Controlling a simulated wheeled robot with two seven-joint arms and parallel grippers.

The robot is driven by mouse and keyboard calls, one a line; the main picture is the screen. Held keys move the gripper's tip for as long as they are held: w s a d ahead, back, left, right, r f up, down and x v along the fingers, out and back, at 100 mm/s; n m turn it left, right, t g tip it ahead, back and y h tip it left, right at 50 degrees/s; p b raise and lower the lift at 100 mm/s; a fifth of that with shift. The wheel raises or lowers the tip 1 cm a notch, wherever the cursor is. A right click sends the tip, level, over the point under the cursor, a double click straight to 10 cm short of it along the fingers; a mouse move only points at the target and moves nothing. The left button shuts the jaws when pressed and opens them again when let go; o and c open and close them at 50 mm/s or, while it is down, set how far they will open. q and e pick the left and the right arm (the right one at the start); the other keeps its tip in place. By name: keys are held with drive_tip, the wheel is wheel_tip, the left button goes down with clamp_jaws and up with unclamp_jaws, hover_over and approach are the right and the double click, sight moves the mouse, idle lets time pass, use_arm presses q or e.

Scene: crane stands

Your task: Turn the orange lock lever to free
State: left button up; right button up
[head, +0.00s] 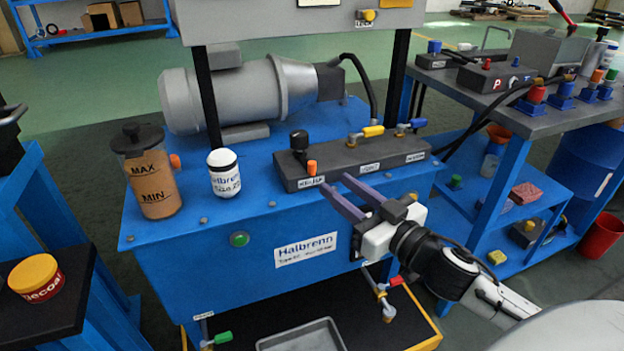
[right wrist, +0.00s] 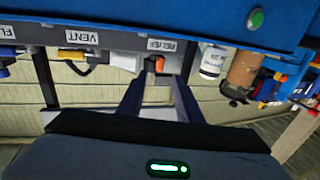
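The orange lock lever (head: 312,167) stands upright beside a black knob (head: 299,141) on the left end of the dark valve block (head: 345,160). In the right wrist view the orange lever (right wrist: 158,63) shows upside down beside the label RELIEF, in line with the gap between my fingers. My right gripper (head: 336,184) is open and empty, just in front of the block's left end. Its two purple-grey fingers point at the lever; in the right wrist view the gripper (right wrist: 157,84) shows a clear gap. I see no contact with the lever. My left gripper is not in view.
Yellow-handled (head: 373,131) and blue-handled (head: 417,123) valves sit farther right on the block. A white canister (head: 224,176) and a brown MAX/MIN reservoir (head: 153,182) stand to the left. A grey motor (head: 235,95) and dark uprights are behind. The blue front deck is mostly clear.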

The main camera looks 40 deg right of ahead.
sight(314, 168)
drive_tip(key=w+b, duration=0.1)
drive_tip(key=w, duration=0.9)
drive_tip(key=shift+a, duration=0.15)
clamp_jaws()
